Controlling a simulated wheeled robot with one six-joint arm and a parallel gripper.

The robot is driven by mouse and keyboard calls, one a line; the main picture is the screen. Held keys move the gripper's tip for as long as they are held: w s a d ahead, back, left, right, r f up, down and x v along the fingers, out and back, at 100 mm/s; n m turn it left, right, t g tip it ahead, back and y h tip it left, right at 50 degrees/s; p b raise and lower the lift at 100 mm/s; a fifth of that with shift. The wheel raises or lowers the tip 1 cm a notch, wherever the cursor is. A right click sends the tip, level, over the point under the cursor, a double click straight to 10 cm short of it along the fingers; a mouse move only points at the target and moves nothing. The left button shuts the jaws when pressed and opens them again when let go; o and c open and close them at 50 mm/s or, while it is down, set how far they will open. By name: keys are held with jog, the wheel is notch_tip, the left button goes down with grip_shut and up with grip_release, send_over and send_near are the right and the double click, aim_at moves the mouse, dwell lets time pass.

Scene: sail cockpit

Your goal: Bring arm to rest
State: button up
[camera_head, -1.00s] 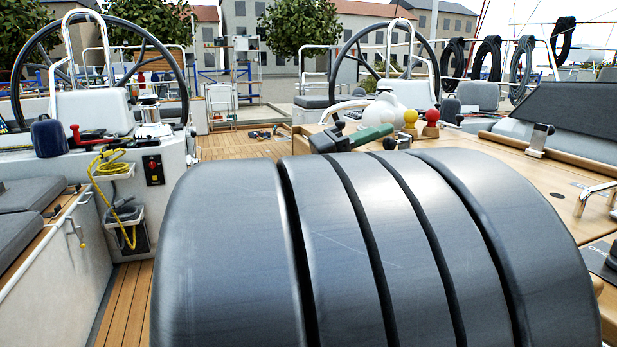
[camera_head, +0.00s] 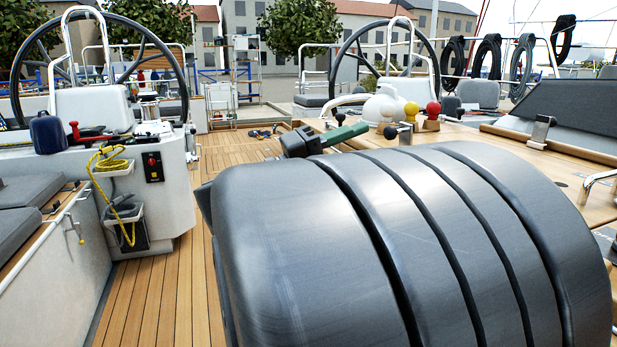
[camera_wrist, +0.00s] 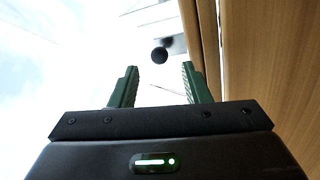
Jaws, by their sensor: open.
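In the head view my arm's large dark grey ribbed part fills the lower middle and right. Just behind it shows my gripper (camera_head: 358,130), a dark body with a green finger pointing right, above the wooden table's near left corner. In the wrist view both green fingers of my gripper (camera_wrist: 160,72) stand wide apart with nothing held between them. A black ball knob (camera_wrist: 159,56) shows beyond the gap. The near side of the gripper is partly hidden by my arm in the head view.
A red ball (camera_head: 433,109), a yellow ball (camera_head: 411,111) and a white rounded object (camera_head: 383,106) stand on the table (camera_head: 470,140) right of the gripper. A white console (camera_head: 165,205) with yellow rope (camera_head: 110,163) stands left.

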aim_at(385, 130)
jog(key=b+v, duration=0.3)
jog(key=v, duration=0.6)
jog(key=p+x, duration=0.5)
jog(key=x, duration=0.8)
jog(key=shift+d+r, duration=0.2)
jog(key=shift+d, duration=0.15)
jog(key=shift+w+d+r+p, duration=0.15)
jog(key=shift+r+p, duration=0.15)
jog(key=shift+p, duration=0.45)
jog(key=y+p, duration=0.1)
jog(key=p, duration=0.1)
jog(key=y+p, duration=0.1)
jog(key=p, duration=0.1)
jog(key=shift+w+d+r+g, duration=0.1)
jog(key=shift+d+r+g, duration=0.15)
jog(key=shift+r+g, duration=0.15)
jog(key=y+p, duration=0.1)
jog(key=p, duration=0.1)
jog(key=y+p, duration=0.1)
jog(key=p, duration=0.1)
jog(key=shift+w+d+r+g, duration=0.15)
jog(key=shift+d+r+g, duration=0.15)
jog(key=shift+d, duration=0.1)
jog(key=shift+d+y+p, duration=0.15)
jog(key=shift+y+p, duration=0.25)
jog(key=shift+p, duration=0.4)
jog(key=shift+f, duration=0.1)
jog(key=shift+d+p, duration=0.1)
jog(key=shift+p, duration=0.2)
